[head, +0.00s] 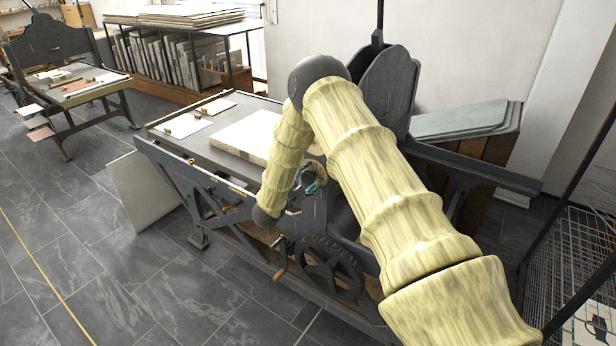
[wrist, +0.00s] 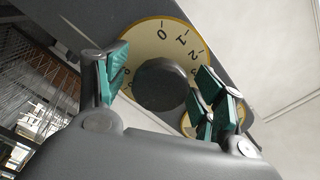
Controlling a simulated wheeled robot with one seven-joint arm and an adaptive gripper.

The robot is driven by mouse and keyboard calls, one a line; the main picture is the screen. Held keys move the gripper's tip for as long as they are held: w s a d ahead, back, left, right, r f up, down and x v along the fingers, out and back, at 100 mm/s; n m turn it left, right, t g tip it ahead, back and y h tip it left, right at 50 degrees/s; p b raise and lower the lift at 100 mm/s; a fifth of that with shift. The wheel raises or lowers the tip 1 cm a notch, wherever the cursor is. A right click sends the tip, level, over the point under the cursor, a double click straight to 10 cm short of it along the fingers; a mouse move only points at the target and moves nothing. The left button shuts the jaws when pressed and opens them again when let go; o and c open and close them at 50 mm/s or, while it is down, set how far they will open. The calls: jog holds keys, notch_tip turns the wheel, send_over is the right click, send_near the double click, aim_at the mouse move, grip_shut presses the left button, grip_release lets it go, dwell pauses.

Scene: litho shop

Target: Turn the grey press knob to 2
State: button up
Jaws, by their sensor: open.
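The grey press knob (wrist: 162,84) is a dark round knob in the wrist view. I see a gap at the left; the right finger overlaps the knob's edge in the picture, and contact is unclear. In the head view my gripper (head: 312,188) is small beside the press; the knob cannot be made out.
A second yellow dial (wrist: 186,124) is partly hidden behind the right finger. The press (head: 180,180) has a pale stone (head: 240,135) on its bed and a gear wheel (head: 333,268) low at the front. A wire rack (head: 575,255) stands at right.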

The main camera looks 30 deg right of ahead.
jog(key=c, duration=1)
jog(key=shift+f+n+b, duration=0.15)
jog(key=shift+n+b, duration=0.15)
jog(key=shift+b, duration=0.1)
